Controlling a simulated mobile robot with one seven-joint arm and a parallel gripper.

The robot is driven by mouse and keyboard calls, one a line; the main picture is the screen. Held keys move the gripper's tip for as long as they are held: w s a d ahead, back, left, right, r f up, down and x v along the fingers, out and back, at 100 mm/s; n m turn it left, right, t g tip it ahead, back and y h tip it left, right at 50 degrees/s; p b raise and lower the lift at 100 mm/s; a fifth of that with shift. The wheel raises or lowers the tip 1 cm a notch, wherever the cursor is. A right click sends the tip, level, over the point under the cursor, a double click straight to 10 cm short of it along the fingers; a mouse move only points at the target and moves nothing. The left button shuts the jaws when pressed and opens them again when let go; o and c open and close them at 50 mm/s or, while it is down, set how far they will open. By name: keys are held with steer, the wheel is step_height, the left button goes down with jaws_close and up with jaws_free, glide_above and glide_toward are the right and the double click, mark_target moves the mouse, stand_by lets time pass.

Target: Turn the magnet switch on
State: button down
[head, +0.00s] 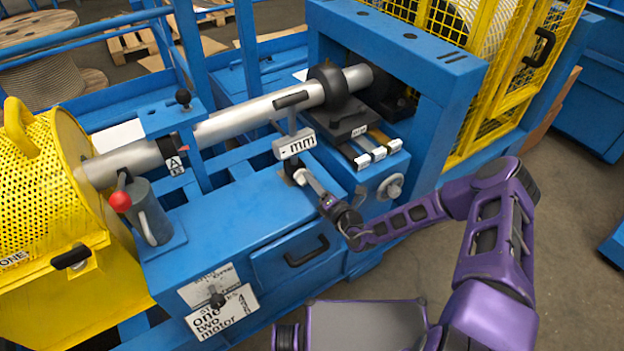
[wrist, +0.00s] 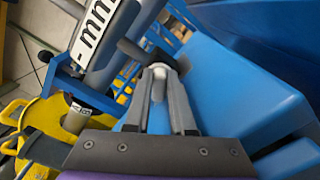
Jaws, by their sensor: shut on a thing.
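A stand with a "- mm" readout (head: 296,145) and a dark bar on top (head: 290,100) rises from the blue bench. The readout also shows in the wrist view (wrist: 92,32), at upper left. At its foot is a small pale and dark part, which I take for the magnet switch (head: 291,166). My gripper (head: 304,180) reaches it from the lower right. In the wrist view my gripper's fingers (wrist: 160,92) close on a small pale piece, with a dark lever-like part (wrist: 140,52) just beyond. The fingers hide much of it, and its on or off position cannot be told.
A metal shaft (head: 250,112) runs behind the stand into a black bearing (head: 328,85). A lever with a red knob (head: 120,201) stands at left. Yellow mesh guards (head: 30,175) flank the blue frame. A drawer handle (head: 307,251) sits below my gripper. Open floor lies at right.

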steer(key=shift+f+m, duration=0.15)
steer(key=shift+m, duration=0.85)
steer(key=c, duration=0.8)
jaws_free()
steer(key=shift+d, duration=0.1)
steer(key=shift+o, duration=0.2)
